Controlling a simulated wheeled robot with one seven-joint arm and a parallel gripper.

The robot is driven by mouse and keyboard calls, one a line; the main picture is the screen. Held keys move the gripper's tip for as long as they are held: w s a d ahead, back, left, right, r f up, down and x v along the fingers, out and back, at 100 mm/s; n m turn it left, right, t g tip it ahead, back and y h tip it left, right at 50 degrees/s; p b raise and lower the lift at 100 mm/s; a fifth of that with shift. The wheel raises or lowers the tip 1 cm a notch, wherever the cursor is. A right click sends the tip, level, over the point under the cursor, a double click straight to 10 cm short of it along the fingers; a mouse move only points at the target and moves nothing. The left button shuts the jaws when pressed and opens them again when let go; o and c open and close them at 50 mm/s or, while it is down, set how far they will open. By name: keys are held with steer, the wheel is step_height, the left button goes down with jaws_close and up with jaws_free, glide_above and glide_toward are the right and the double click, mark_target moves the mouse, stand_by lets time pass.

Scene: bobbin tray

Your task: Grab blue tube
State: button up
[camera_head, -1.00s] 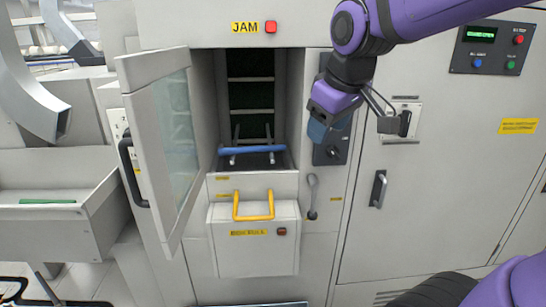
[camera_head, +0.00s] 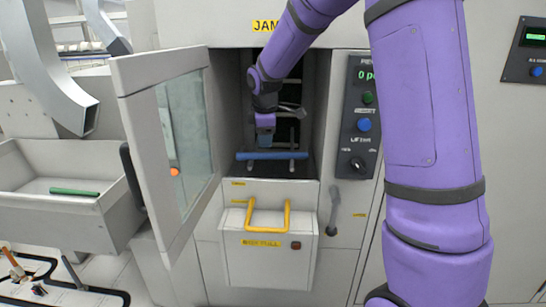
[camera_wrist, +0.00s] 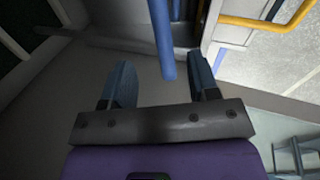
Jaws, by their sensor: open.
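The blue tube (camera_head: 273,155) lies across two small supports inside the open compartment of the machine, level in the head view. In the wrist view the blue tube (camera_wrist: 161,40) runs in from the top, and its near end lies between and just beyond the fingertips. My gripper (camera_wrist: 160,80) is open and empty, with one finger on each side of the tube's line. In the head view my gripper (camera_head: 266,128) is inside the compartment, just above the tube's middle; its fingers are hard to make out there.
The glass door (camera_head: 172,150) stands open on the left of the compartment. A yellow handle (camera_head: 268,228) sits on the box below the opening. A control panel (camera_head: 361,115) is to the right. A green tube (camera_head: 74,191) lies in the grey trough (camera_head: 45,212) at left.

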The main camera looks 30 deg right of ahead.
mark_target(272, 156)
steer(key=x, duration=0.7)
steer(key=shift+s+d+f, duration=0.15)
steer(key=shift+d+f, duration=0.05)
steer(key=shift+d, duration=0.1)
steer(key=c, duration=1)
